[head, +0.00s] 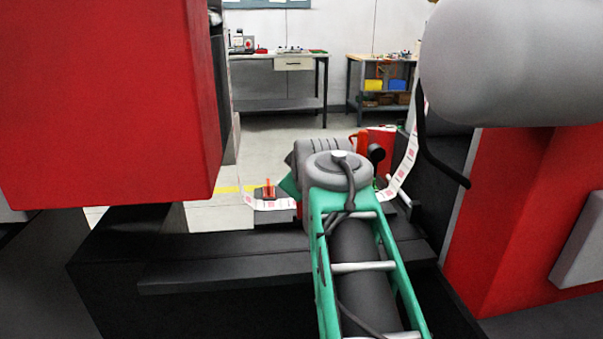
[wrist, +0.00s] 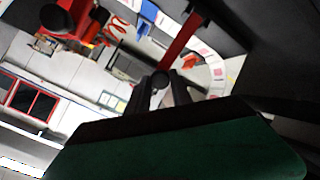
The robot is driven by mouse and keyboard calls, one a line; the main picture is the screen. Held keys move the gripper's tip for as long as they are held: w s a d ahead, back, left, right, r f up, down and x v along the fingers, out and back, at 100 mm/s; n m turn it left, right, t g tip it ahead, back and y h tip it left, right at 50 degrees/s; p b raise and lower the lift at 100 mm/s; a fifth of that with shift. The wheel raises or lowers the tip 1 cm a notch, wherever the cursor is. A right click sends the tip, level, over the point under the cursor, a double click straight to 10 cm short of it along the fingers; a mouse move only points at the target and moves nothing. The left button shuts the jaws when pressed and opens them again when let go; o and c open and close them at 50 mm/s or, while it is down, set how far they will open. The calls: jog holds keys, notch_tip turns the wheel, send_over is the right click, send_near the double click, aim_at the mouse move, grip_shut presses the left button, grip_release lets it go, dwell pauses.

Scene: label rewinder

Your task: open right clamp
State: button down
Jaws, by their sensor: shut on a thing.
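My gripper (wrist: 161,84) shows in the wrist view with its two dark fingers close together around a small, dark, rounded end. A red lever bar (wrist: 183,42) runs from the dark plate down to the fingertips; it looks like the right clamp's lever. The exact contact is hard to see. In the head view my green arm and grey wrist hide the fingers and most of that clamp. The left clamp (head: 266,189), with an orange-red lever, stands on the label path left of my wrist. An orange piece (head: 362,143) shows just right of my wrist.
The printed label strip (head: 403,168) climbs at the right. A red unit with a black knob (head: 377,153) stands close by my wrist. Large red machine housings (head: 100,100) and a grey cylinder (head: 520,60) flank the arm. Benches (head: 292,63) stand far behind.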

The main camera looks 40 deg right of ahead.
jog(key=shift+f, duration=0.3)
jog(key=c, duration=1.4)
grip_release()
jog(key=shift+o, duration=1.3)
jog(key=shift+r, duration=0.1)
jog(key=shift+r, duration=0.2)
